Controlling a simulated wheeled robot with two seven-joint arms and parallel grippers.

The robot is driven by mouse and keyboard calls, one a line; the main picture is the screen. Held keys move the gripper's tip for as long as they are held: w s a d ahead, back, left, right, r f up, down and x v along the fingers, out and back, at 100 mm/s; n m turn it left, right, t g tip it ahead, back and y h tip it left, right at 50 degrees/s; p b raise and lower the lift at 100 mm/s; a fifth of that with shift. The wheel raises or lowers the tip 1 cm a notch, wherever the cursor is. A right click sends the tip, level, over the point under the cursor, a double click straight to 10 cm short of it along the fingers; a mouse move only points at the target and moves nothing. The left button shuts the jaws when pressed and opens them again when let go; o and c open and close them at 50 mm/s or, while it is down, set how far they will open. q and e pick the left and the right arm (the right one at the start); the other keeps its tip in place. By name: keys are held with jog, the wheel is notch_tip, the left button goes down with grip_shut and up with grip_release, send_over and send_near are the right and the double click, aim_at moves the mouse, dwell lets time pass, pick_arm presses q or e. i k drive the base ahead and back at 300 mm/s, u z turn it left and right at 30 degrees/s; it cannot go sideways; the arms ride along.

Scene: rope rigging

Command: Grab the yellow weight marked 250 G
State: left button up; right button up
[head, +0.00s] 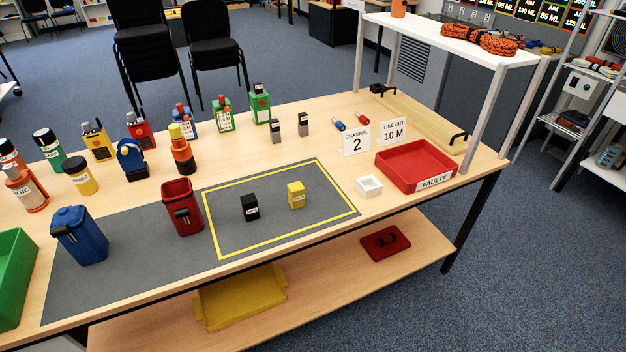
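A small yellow block-shaped weight (296,195) stands upright on the grey mat (135,265), inside the area outlined in yellow tape. It has a white label whose print is too small to read. A similar black weight (250,207) stands to its left inside the same outline, also with a small label. Neither of my grippers shows in the head view, and nothing touches the yellow weight.
A red bin (182,208) and a blue bin (79,236) stand left of the outline. Radios, bottles and signs line the back. The mat around both weights is clear.

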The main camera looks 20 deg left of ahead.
aim_at(295, 190)
jog(key=u, duration=0.6)
jog(key=i, duration=0.95)
jog(key=u, duration=0.85)
